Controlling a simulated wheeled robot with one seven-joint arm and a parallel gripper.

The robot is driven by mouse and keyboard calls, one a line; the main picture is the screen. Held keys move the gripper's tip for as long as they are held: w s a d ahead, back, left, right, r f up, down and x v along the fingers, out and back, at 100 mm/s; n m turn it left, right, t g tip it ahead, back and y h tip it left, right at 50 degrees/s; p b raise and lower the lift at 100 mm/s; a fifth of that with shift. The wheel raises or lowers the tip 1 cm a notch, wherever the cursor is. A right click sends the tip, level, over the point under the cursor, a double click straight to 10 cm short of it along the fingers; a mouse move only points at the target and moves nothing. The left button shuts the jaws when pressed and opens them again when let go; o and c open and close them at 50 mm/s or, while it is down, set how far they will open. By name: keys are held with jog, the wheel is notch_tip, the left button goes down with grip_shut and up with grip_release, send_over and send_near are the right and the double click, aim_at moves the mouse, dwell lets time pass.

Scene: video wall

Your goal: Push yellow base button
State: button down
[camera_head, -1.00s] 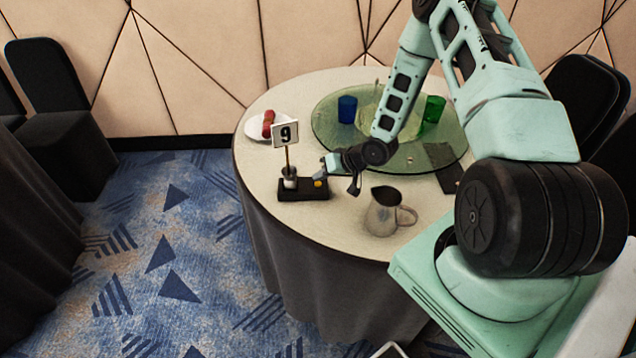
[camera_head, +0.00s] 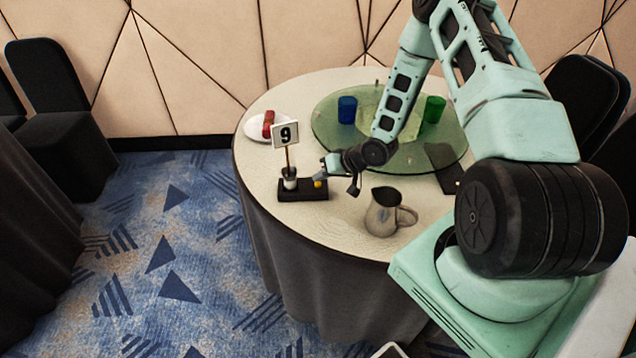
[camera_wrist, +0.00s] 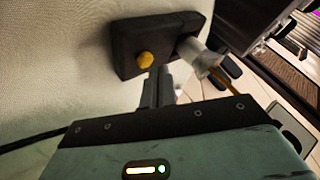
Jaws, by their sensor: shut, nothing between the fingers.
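The yellow button (camera_head: 318,183) sits at the right end of a black base (camera_head: 303,194) near the table's left front edge. In the wrist view the yellow button (camera_wrist: 145,61) shows on the black base (camera_wrist: 125,45), just beyond the fingertips. My gripper (camera_head: 321,177) is shut and empty, right beside the button. In the wrist view the gripper (camera_wrist: 158,82) has its fingers together, pointing toward the base slightly to the right of the button. I cannot tell whether they touch the button.
A number 9 sign (camera_head: 286,134) and a small whitish cup (camera_head: 290,181) stand at the base's left side. A metal pitcher (camera_head: 384,212) stands to the right. A plate with red food (camera_head: 267,126) and a glass turntable (camera_head: 330,112) with blue and green cups lie behind.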

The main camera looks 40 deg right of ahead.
jog(key=shift+f, duration=0.1)
dwell(0.5)
jog(key=shift+f, duration=0.4)
jog(key=shift+r, duration=0.5)
notch_tip(320, 180, up, 6)
jog(key=p, duration=0.5)
dwell(0.7)
